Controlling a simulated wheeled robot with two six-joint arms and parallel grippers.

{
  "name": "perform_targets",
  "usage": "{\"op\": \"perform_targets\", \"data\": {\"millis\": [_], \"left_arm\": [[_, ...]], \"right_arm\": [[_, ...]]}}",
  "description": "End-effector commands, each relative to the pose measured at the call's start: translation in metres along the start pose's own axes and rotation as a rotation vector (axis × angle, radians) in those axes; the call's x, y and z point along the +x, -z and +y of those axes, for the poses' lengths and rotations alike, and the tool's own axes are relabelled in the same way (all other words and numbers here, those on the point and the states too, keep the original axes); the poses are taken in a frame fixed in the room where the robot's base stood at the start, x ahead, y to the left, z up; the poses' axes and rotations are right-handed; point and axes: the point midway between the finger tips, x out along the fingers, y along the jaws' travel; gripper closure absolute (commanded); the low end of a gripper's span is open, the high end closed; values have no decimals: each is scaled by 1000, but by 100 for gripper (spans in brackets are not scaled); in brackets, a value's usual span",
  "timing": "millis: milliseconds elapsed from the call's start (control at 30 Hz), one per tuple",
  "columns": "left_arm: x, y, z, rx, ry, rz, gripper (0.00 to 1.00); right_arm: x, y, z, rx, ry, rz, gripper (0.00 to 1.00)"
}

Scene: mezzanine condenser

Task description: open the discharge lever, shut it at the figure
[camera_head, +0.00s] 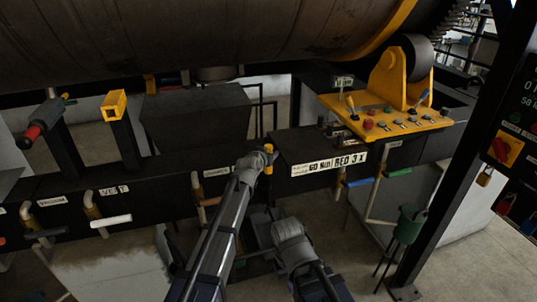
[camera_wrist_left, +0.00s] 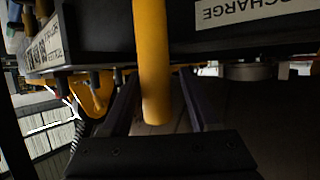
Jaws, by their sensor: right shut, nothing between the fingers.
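A yellow lever handle (camera_head: 268,149) hangs at the front of the black frame, left of the white sign. In the left wrist view the yellow handle (camera_wrist_left: 153,65) stands between the two dark fingers of my left gripper (camera_wrist_left: 155,100), with a gap on each side. A label ending in "CHARGE" (camera_wrist_left: 255,12) shows upside down beside it. In the head view my left gripper (camera_head: 262,160) is at this handle, its fingers hard to make out. My right gripper (camera_head: 288,230) is shut and empty, lower down. A dark display (camera_head: 527,95) with green figures is cut off at the right edge.
A sign reading "60 Min | RED 3 X" (camera_head: 328,164) is on the frame. A yellow control panel (camera_head: 385,122) stands above it. Other levers have white (camera_head: 110,221), blue (camera_head: 358,183) and green (camera_head: 398,172) handles. A black post (camera_head: 448,160) stands at right.

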Motion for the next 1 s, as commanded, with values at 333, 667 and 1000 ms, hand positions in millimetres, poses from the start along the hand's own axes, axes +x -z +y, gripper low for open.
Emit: {"op": "perform_targets", "data": {"millis": [333, 667, 1000], "left_arm": [[-2, -1, 1, 1, -2, -2, 31], [-38, 1, 1, 0, -1, -2, 31], [-80, 0, 1, 1, -1, -1, 31]], "right_arm": [[0, 0, 0, 0, 0, 0, 100], [-15, -1, 1, 3, 0, 0, 100], [-30, -2, 3, 6, 1, 0, 100]]}}
